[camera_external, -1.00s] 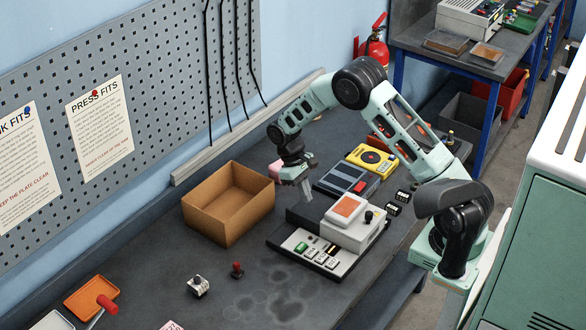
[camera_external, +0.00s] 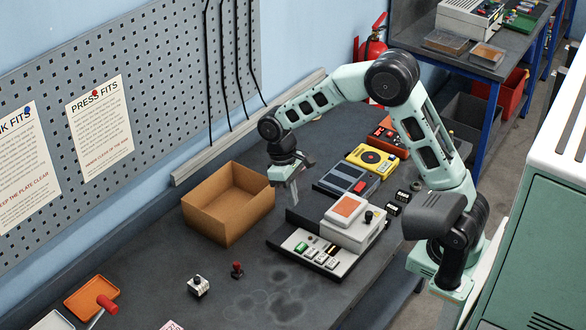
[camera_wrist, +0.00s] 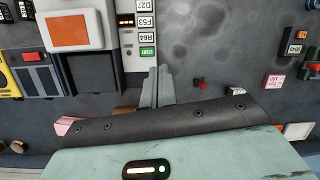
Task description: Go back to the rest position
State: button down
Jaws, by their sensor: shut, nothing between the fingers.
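My gripper (camera_external: 294,191) hangs above the bench between the cardboard box and the white electrode device, fingers pointing down. Its two fingers are together with nothing between them. In the wrist view the shut fingers (camera_wrist: 156,88) point toward the labelled key strip of the white device. The white device (camera_external: 343,229) has an orange-red square plate on top, a black knob, and a row of keys with one green START key. My gripper is apart from it and from the bench top.
An open cardboard box (camera_external: 228,205) stands left of my gripper. A grey-blue device (camera_external: 347,180), a yellow meter (camera_external: 372,160) and an orange-red box (camera_external: 388,138) lie behind.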

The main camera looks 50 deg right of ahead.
jog(key=s+a+r+n+t, duration=0.1)
jog(key=s+a+r+n, duration=0.1)
jog(key=s+a, duration=0.7)
jog(key=s+a+f+n+t+b, duration=0.1)
jog(key=s+n+t, duration=0.1)
jog(key=s, duration=1.5)
jog(key=shift+s+f+n, duration=0.3)
jog(key=shift+f+n, duration=0.05)
jog(key=shift+n, duration=0.35)
